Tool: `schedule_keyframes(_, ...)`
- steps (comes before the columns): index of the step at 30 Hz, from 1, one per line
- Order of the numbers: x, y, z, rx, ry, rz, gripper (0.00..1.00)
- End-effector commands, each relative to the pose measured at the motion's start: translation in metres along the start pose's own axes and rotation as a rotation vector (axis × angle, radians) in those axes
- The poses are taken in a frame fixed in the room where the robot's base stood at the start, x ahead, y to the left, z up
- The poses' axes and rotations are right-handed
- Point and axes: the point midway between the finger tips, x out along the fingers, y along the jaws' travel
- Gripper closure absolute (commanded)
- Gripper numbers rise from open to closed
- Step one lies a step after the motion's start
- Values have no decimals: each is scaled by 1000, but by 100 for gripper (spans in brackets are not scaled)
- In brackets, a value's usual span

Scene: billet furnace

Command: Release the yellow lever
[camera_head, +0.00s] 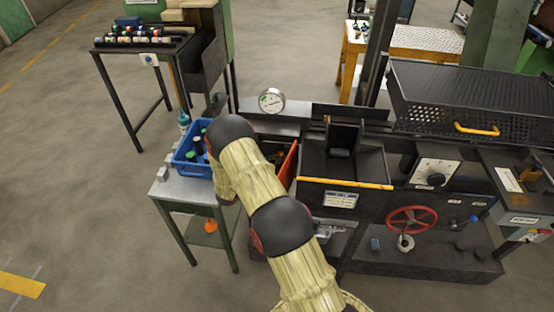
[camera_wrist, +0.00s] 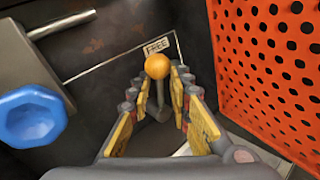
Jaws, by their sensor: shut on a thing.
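The yellow lever (camera_wrist: 157,66) shows in the wrist view as a round yellow-orange knob on a grey stem. The knob stands at the tips of my gripper (camera_wrist: 163,88), with the stem between the two fingers. My gripper is shut on the lever; its yellow-padded fingers are spread towards their bases. A small label reading "FREE" (camera_wrist: 156,46) lies just beyond the knob on a dark plate, with a thin pale line beside it. In the head view my own arm hides the gripper and the lever.
A perforated orange panel (camera_wrist: 268,70) stands close on the right in the wrist view. A blue knob (camera_wrist: 32,117) and a metal rod (camera_wrist: 62,24) are on the left. In the head view, a blue crate (camera_head: 190,160) sits on a side table, left of my arm.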

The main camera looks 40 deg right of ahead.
Motion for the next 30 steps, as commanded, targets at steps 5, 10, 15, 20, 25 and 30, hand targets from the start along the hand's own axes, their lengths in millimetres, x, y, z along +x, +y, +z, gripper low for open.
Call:
schedule_keyframes(5, 5, -5, 4, 120, 83, -17, 100)
schedule_keyframes(10, 8, -9, 2, 207, 145, -28, 100)
schedule_keyframes(15, 9, -11, 2, 242, 169, -33, 100)
schedule_keyframes(20, 9, -11, 2, 243, 171, -34, 100)
schedule_keyframes(25, 9, -11, 2, 243, 170, -33, 78)
schedule_keyframes(30, 9, -11, 1, 242, 171, -34, 68)
